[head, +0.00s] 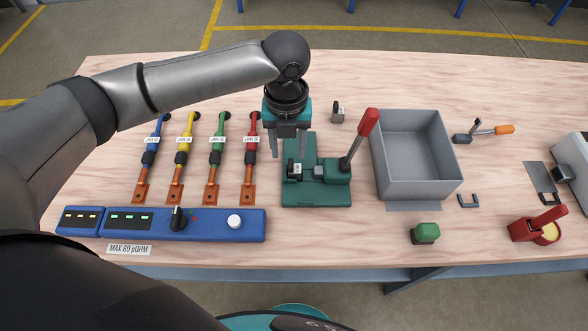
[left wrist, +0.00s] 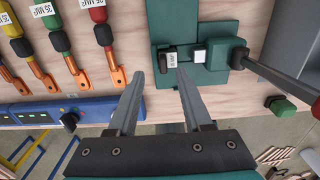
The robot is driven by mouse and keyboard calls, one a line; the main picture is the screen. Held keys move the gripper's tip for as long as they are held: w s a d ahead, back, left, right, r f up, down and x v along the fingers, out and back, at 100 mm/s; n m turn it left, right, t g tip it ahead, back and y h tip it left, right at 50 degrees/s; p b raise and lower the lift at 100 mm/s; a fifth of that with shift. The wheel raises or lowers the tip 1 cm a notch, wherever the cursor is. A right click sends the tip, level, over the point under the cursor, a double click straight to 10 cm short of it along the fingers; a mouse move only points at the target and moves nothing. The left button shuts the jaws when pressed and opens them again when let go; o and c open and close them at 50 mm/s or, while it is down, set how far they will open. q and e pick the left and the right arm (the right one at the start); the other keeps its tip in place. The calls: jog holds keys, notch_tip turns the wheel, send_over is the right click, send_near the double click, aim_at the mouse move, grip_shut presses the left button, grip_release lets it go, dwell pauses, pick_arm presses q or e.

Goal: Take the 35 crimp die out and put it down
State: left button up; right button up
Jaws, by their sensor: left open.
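The green crimp press (head: 325,195) stands on the table with a small dark die (head: 290,168) seated at its left side. A white label shows beside the die, too small to read. The die also shows in the left wrist view (left wrist: 165,61), just beyond my fingertips. My left gripper (head: 288,147) is open and empty, fingers pointing down above the back left of the press. In the left wrist view its fingers (left wrist: 158,78) are spread apart, with the die ahead of them. A second small grey die-like block (head: 338,113) stands on the table behind the press. My right gripper is not in view.
The press has a red-handled lever (head: 362,135) on its right. A grey bin (head: 415,188) stands to the right. Several coloured cables (head: 183,150) lie left, behind a blue meter (head: 150,222). A green block (head: 425,233) lies near the front. Bare table shows behind the press.

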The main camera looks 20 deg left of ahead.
aim_at(291, 162)
pick_arm(q)
jog(key=f, duration=0.4)
jog(key=shift+d+b, duration=0.25)
jog(key=shift+b, duration=0.05)
jog(key=shift+c, duration=0.2)
grip_shut()
dwell(0.9)
